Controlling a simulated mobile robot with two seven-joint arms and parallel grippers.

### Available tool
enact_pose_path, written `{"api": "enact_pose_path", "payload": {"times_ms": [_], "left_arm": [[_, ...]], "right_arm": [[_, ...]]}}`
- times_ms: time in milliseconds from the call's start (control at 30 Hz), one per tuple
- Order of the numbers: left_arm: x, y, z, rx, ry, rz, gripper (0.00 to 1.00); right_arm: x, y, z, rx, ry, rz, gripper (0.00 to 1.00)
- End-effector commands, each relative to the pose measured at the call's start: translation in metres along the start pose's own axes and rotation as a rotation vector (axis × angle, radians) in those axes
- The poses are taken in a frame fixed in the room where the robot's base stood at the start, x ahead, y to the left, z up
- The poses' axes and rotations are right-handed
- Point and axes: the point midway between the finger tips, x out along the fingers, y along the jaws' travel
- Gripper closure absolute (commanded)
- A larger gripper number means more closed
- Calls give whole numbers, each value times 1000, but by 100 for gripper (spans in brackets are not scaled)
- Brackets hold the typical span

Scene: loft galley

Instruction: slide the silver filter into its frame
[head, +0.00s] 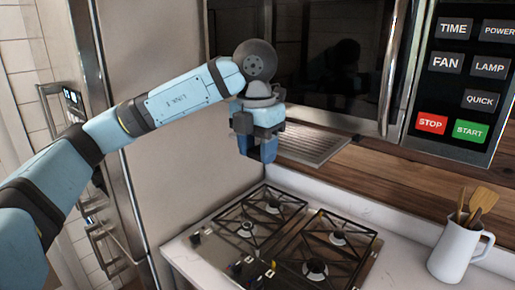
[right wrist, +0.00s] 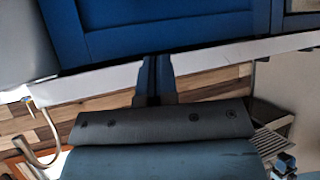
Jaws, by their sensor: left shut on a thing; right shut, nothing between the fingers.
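The silver filter (head: 312,146) is a flat, ribbed metal panel just below the underside of the microwave in the head view. My left gripper (head: 262,158) is shut on its left end, with the fingers pointing down. The filter reaches right from the fingers, in front of the wooden wall. Its frame under the microwave is hidden from this angle, and I cannot tell whether the filter touches it. My right gripper (right wrist: 153,72) is shut and empty in the right wrist view, pointing toward a blue cabinet front; it is not in the head view.
The microwave (head: 460,75) hangs above the stove, with a vertical handle (head: 392,70). A gas cooktop (head: 290,240) lies below the filter. A white jug (head: 458,250) with wooden utensils stands at the right. A tall panel (head: 170,120) stands left of the stove. A blue cabinet (right wrist: 170,28) faces my right gripper.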

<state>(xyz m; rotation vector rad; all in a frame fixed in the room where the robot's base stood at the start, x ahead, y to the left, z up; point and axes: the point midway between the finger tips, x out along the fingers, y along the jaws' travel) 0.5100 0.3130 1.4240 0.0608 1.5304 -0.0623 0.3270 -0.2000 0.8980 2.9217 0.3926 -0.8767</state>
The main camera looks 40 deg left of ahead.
Motion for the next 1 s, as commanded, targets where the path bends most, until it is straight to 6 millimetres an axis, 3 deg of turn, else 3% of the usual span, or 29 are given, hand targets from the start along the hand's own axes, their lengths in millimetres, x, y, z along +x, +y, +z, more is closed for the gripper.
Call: {"api": "enact_pose_path", "payload": {"times_ms": [1000], "left_arm": [[0, 0, 0, 0, -1, -1, 81]], "right_arm": [[4, 0, 6, 0, 0, 0, 100]]}}
